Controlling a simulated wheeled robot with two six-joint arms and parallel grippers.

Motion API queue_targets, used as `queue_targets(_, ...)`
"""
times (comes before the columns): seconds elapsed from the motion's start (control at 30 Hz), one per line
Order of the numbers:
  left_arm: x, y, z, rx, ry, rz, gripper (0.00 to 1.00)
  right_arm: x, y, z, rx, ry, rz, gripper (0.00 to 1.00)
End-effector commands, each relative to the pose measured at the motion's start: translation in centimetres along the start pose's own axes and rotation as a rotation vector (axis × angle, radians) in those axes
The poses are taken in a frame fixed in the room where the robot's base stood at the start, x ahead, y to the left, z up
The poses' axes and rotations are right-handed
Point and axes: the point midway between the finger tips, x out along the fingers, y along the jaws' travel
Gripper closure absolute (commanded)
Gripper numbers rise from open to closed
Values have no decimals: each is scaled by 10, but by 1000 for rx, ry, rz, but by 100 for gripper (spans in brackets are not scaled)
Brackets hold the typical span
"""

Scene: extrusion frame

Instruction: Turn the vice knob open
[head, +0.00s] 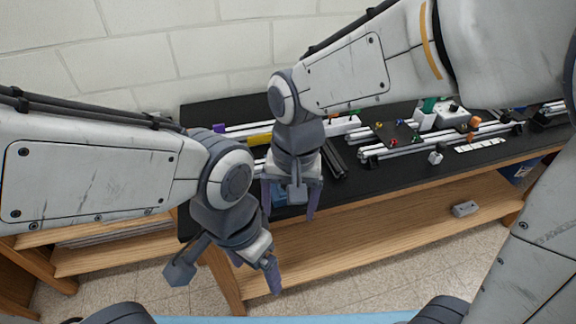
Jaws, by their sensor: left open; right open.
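I cannot pick out the vice or its knob with certainty. A blue object (280,197) at the front edge of the black bench top is mostly hidden behind my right gripper (290,203). That gripper is open and points down, its purple fingers to either side of the blue object in the picture; I cannot tell whether they touch it. My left gripper (254,267) is open and hangs lower, in front of the bench and clear of its top.
The black bench top (390,180) carries aluminium extrusions (410,147), a dark plate (388,134) with coloured knobs, and a white device with an orange part (474,122) at the right. A wooden shelf (380,240) below holds a small grey block (465,209). A brick wall stands behind.

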Motion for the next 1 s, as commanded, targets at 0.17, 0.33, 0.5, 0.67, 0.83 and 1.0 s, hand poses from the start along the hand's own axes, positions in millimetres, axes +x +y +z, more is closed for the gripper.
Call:
queue_targets(0.17,-16,1,-1,-1,0,0,14,0,-19,-92,586,7,29,17)
queue_targets(0.33,-24,2,-1,-1,0,0,14,15,-20,-159,1045,24,44,17)
queue_targets(0.5,-27,2,-2,-1,0,0,14,27,-16,-193,1295,37,51,17)
queue_targets(0.67,-29,2,-2,-1,0,0,14,36,-14,-200,1353,40,52,17)
queue_targets(0.83,-36,3,-2,-1,0,0,14,61,-12,-198,1352,38,56,17)
queue_targets(1.0,-44,3,-2,-2,0,0,14,94,-11,-198,1350,38,56,17)
